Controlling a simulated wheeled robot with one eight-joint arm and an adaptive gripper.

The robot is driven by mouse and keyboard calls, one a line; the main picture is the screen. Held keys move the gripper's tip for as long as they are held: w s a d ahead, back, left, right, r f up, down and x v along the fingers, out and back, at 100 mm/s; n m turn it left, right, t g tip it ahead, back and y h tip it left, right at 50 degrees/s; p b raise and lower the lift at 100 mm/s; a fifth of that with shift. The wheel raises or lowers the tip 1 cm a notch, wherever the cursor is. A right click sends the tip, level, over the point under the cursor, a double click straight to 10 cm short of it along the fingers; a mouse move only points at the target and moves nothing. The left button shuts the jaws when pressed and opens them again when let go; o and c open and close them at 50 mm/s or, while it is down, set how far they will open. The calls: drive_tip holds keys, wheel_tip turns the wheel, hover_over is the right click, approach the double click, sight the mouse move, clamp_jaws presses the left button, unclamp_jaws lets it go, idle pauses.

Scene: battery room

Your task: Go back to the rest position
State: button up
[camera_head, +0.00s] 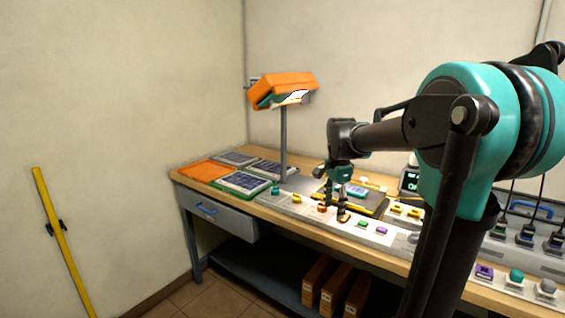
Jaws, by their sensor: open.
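My gripper (340,213) points down over the front strip of the workbench (325,238). It is open, with its fingertips close to the strip of coloured buttons. I cannot tell whether the fingertips touch anything. My arm reaches in from the right and hides part of the bench and the display behind it.
The strip carries several coloured buttons, among them a green one (363,224). An orange box (283,88) stands on a post (283,145). Flat trays, one orange (204,171), lie at the left. A yellow pole (60,237) leans on the wall.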

drive_tip(key=s+d+f+n+t, duration=0.1)
drive_tip(key=s+f+n, duration=0.6)
drive_tip(key=s+f, duration=0.2)
drive_tip(key=s+d+f+n+t, duration=0.1)
drive_tip(key=s+f+n+t, duration=0.1)
drive_tip(key=s+f+n, duration=0.5)
drive_tip(key=s+f, duration=0.2)
drive_tip(key=s, duration=0.2)
drive_tip(key=shift+d+f+t, duration=0.3)
drive_tip(key=shift+d, duration=0.05)
idle(0.7)
